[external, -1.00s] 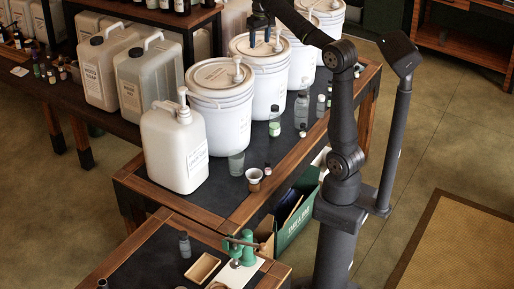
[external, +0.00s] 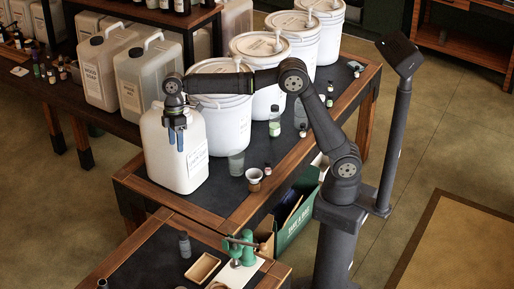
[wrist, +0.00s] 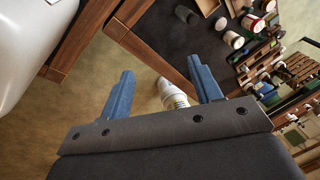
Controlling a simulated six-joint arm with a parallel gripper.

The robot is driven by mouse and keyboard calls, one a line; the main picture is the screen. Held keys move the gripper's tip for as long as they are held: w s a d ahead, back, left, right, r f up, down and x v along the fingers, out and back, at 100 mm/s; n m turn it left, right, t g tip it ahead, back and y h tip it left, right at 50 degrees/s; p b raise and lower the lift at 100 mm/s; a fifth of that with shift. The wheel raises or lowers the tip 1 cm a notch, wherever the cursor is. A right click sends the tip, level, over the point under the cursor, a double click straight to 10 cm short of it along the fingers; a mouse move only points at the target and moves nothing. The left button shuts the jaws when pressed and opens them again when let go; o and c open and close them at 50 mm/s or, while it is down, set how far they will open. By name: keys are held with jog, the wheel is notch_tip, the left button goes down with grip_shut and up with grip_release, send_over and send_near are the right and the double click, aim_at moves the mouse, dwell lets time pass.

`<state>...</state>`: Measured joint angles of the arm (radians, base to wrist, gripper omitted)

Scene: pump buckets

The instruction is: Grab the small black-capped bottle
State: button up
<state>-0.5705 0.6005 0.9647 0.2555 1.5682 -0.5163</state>
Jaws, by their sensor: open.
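Several small bottles have dark caps, and I cannot tell which one the task names. A small grey bottle with a dark cap (external: 184,245) stands on the front table. A clear bottle with a black cap and green label (external: 275,122) stands by the white buckets, and a tiny bottle (external: 267,169) stands nearer the front. My gripper (external: 176,145) points down in front of the white jug, above table height. It is open and empty, its blue fingers apart in the wrist view (wrist: 163,88). A dark small bottle (wrist: 187,14) shows near the top there.
The white jug (external: 188,165) stands close behind my gripper. Several white buckets (external: 222,120) line the long table. A wooden tray (external: 202,268) and green press (external: 240,250) are on the front table. A white labelled object (wrist: 170,94) lies below, between the fingers in the wrist view.

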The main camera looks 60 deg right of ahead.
jog(key=s+a+f+n+t+h, duration=0.1)
jog(key=s+a+f+n, duration=0.35)
jog(key=a+f, duration=0.2)
jog(key=s+a+f+n+t+h, duration=0.1)
jog(key=s+a+f+n+h, duration=0.15)
jog(key=s+a+f, duration=0.45)
send_near(182, 235)
jog(key=shift+y, duration=0.45)
jog(key=f, duration=0.5)
jog(key=shift+w+d+f, duration=0.15)
jog(key=shift+d+f, duration=0.1)
jog(key=shift+f, duration=0.1)
notch_tip(182, 235, down, 5)
jog(key=shift+d+f, duration=0.1)
jog(key=shift+d, duration=0.1)
jog(key=shift+c, duration=0.2)
grip_shut()
